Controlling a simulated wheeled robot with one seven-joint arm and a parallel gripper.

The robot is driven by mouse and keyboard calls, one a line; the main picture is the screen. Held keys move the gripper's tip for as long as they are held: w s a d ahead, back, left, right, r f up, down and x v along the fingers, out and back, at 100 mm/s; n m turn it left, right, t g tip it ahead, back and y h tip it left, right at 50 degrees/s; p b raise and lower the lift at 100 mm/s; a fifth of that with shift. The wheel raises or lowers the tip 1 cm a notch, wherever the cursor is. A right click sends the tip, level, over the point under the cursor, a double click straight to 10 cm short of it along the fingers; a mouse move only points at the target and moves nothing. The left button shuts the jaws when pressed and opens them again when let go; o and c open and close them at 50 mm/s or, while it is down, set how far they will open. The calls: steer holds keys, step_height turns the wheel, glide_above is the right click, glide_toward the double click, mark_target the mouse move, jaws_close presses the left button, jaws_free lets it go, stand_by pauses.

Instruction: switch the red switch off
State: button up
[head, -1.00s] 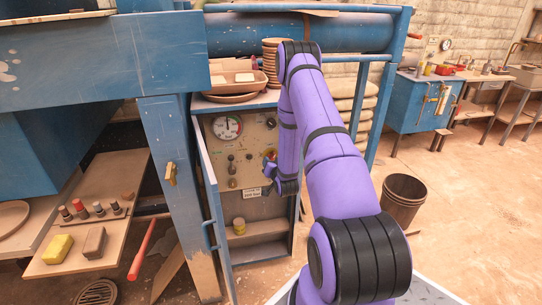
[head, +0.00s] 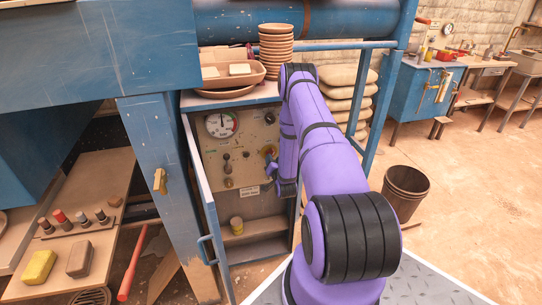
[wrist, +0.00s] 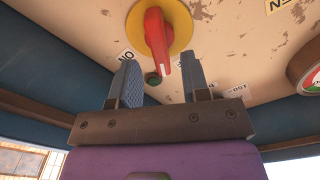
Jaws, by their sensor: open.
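The red switch (wrist: 158,38) is a red handle on a round yellow plate, on the worn cream panel. In the wrist view its free end points down toward my gripper (wrist: 161,66). The two grey fingers are spread apart, one to each side of the handle's lower end. They look empty; I cannot tell how deep the handle sits between them. In the head view the yellow plate (head: 268,151) shows just left of my arm, and the handle is mostly hidden.
A dark green button (wrist: 152,78) sits close below the handle in the wrist view. A pressure gauge (head: 221,124) is at the panel's upper left. The open cabinet door (head: 201,190) stands on the left. A blue post (head: 165,170) is beside it.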

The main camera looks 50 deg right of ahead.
steer(key=shift+x, duration=2.05)
steer(key=c, duration=0.6)
steer(key=shift+n, duration=0.3)
steer(key=shift+a+n, duration=0.15)
steer(key=shift+n, duration=2.25)
steer(key=o, duration=0.6)
